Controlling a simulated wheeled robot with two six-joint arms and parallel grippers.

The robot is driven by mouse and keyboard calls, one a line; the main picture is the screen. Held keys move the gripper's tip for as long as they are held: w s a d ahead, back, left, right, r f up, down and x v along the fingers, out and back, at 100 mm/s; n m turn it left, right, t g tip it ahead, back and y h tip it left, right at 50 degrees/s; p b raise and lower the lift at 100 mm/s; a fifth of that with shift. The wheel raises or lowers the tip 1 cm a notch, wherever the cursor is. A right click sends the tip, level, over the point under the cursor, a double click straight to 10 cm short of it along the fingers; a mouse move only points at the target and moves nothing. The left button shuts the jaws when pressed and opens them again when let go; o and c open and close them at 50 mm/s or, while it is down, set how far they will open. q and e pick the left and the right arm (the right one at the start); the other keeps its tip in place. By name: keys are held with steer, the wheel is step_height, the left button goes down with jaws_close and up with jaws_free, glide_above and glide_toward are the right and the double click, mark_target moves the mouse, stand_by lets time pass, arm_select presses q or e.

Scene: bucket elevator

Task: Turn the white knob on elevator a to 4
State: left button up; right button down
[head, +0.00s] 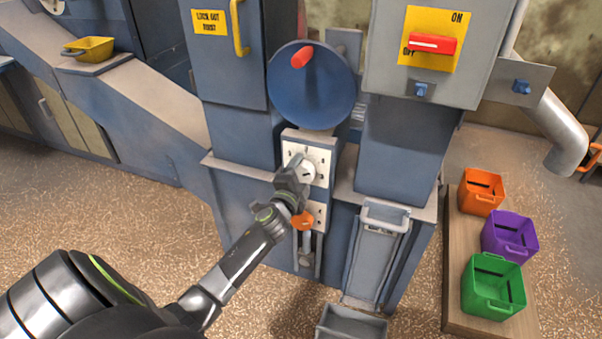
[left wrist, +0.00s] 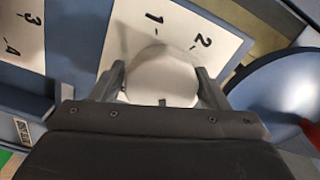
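The white knob (head: 306,173) sits on a white numbered dial plate (head: 319,150) on the front of the blue elevator. My left gripper (head: 297,172) reaches it from the lower left and covers part of the dial. In the left wrist view the knob (left wrist: 162,80) fills the space between my two fingers (left wrist: 160,85), which appear to touch it on both sides. The marks 1 and 2 show beyond the knob; a small dark mark shows at its near edge. My right gripper is out of view.
A blue disc with a red handle (head: 302,57) is just above the dial. An orange knob (head: 303,220) is just below, close to my arm. A grey box with a red switch (head: 432,44) is at upper right. Orange, purple and green bins (head: 492,288) stand at right.

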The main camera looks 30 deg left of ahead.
arm_select(q)
steer(key=shift+o, duration=1.3)
steer(key=shift+s+d, duration=0.1)
steer(key=shift+s, duration=0.25)
steer(key=v, duration=1.6)
steer(key=shift+s+d, duration=0.2)
steer(key=shift+s, duration=0.1)
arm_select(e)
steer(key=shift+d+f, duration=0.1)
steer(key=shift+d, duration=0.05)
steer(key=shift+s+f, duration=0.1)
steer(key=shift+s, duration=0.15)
